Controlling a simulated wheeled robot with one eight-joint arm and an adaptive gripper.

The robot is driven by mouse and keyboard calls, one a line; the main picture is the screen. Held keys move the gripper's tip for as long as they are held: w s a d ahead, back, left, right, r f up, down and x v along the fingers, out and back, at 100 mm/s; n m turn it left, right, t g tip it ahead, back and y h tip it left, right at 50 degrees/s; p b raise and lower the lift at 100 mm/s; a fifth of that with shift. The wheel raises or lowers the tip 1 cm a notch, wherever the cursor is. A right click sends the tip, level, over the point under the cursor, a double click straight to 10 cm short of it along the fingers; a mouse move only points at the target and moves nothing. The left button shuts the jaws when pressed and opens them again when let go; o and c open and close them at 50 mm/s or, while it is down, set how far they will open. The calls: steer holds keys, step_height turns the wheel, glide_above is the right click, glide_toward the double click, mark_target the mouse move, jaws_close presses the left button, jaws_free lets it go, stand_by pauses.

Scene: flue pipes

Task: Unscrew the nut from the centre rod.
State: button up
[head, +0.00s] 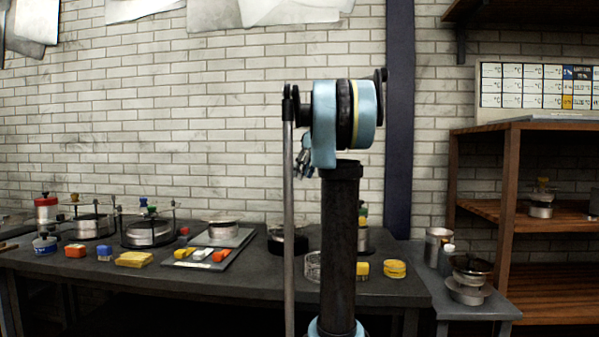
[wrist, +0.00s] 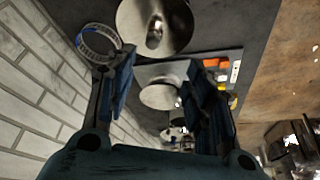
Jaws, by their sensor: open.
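My gripper (wrist: 160,78) is open in the wrist view, its two dark blue fingers apart with nothing held between them. A round metal disc (wrist: 135,22) with a shiny centre lies beyond the fingertips. A smaller pale disc (wrist: 157,97) shows between the fingers. A clear ring (wrist: 88,34) shows beside the left fingertip, overlapping it in the picture. I cannot make out the nut or the centre rod for certain in either view.
The dark table (head: 200,282) carries metal vessels with upright rods (head: 148,232), a tray (head: 232,257) with coloured blocks, a red-topped can (head: 46,210), a yellow sponge-like block (head: 134,260) and a yellow disc (head: 395,268). A wooden shelf (head: 525,213) stands right. A brick wall is behind.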

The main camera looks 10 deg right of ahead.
steer(key=w, duration=0.2)
glide_toward(288, 211)
steer(key=x, duration=0.4)
steer(key=w+x, duration=0.1)
steer(key=x, duration=0.3)
steer(key=shift+w+d+f, duration=0.15)
steer(key=shift+w+f, duration=0.05)
steer(key=shift+w, duration=0.05)
steer(key=shift+c, duration=0.5)
jaws_close()
steer(key=n+g, duration=0.1)
steer(key=n, duration=0.2)
steer(key=n+g+y, duration=0.1)
steer(key=n, duration=0.2)
steer(key=shift+w, duration=0.2)
steer(key=n+g, duration=0.1)
steer(key=n, duration=0.1)
steer(key=n+g, duration=0.1)
steer(key=n, duration=0.2)
steer(key=shift+w, duration=0.15)
steer(key=shift+o, duration=0.5)
jaws_free()
steer(key=shift+r, duration=0.1)
